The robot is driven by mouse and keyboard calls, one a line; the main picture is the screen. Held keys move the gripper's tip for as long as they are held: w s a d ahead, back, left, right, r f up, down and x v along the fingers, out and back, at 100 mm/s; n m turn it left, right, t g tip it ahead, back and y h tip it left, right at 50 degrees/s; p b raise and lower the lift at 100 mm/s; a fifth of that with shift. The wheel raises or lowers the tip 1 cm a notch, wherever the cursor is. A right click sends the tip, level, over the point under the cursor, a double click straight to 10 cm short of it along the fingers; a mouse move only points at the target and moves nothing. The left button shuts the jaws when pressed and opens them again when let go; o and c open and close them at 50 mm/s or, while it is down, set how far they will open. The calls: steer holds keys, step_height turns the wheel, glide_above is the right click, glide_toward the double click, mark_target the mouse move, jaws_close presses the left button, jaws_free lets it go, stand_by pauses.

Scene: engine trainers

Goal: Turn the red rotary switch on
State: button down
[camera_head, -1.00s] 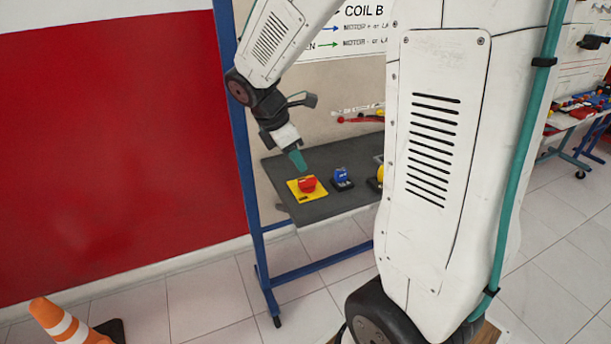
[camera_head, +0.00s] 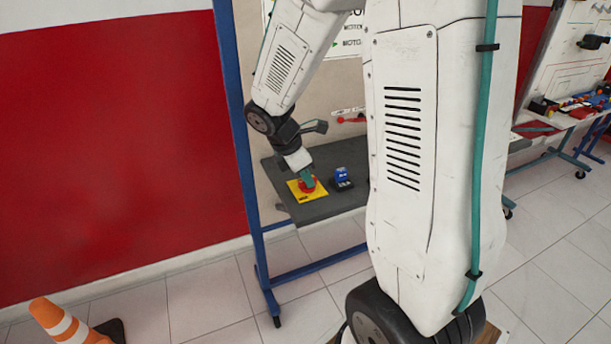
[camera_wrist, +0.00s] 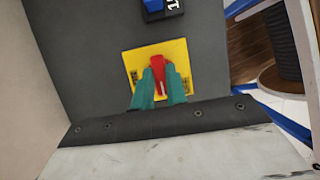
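The red rotary switch (camera_head: 308,187) sits on a yellow square plate (camera_head: 296,191) on the dark grey shelf of the blue-framed trainer. In the wrist view the red switch (camera_wrist: 170,76) shows a raised handle bar with a pale mark, on the yellow plate (camera_wrist: 178,52). My gripper (camera_wrist: 161,82) has teal fingers, one on each side of the red handle. They look close against it, but contact is partly hidden. In the head view my gripper (camera_head: 308,178) reaches down onto the switch and hides part of it.
A blue switch block (camera_head: 341,177) stands right of the yellow plate and shows at the top of the wrist view. The shelf (camera_head: 320,208) is bare in front. An orange cone (camera_head: 58,322) stands on the floor at the lower left. Another trainer table stands at the right.

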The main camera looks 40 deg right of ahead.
steer(key=shift+m, duration=0.4)
steer(key=m+g, duration=0.1)
steer(key=m, duration=0.3)
steer(key=shift+w+d+g+y, duration=0.1)
steer(key=shift+w+g+y, duration=0.05)
steer(key=shift+g+y, duration=0.2)
steer(key=m, duration=0.2)
steer(key=m+g+y, duration=0.1)
steer(key=m, duration=0.1)
steer(key=shift+w+d+m+y, duration=0.1)
steer(key=shift+m+y, duration=0.15)
steer(key=shift+m, duration=0.05)
steer(key=m, duration=0.2)
steer(key=m+y, duration=0.1)
steer(key=m, duration=0.1)
steer(key=shift+d+g+y, duration=0.1)
steer(key=shift+g+y, duration=0.15)
steer(key=shift+y, duration=0.05)
steer(key=shift+d+m+y, duration=0.1)
steer(key=shift+m+y, duration=0.7)
steer(key=shift+m, duration=1.4)
steer(key=c, duration=1.4)
jaws_free()
steer(key=shift+r, duration=0.1)
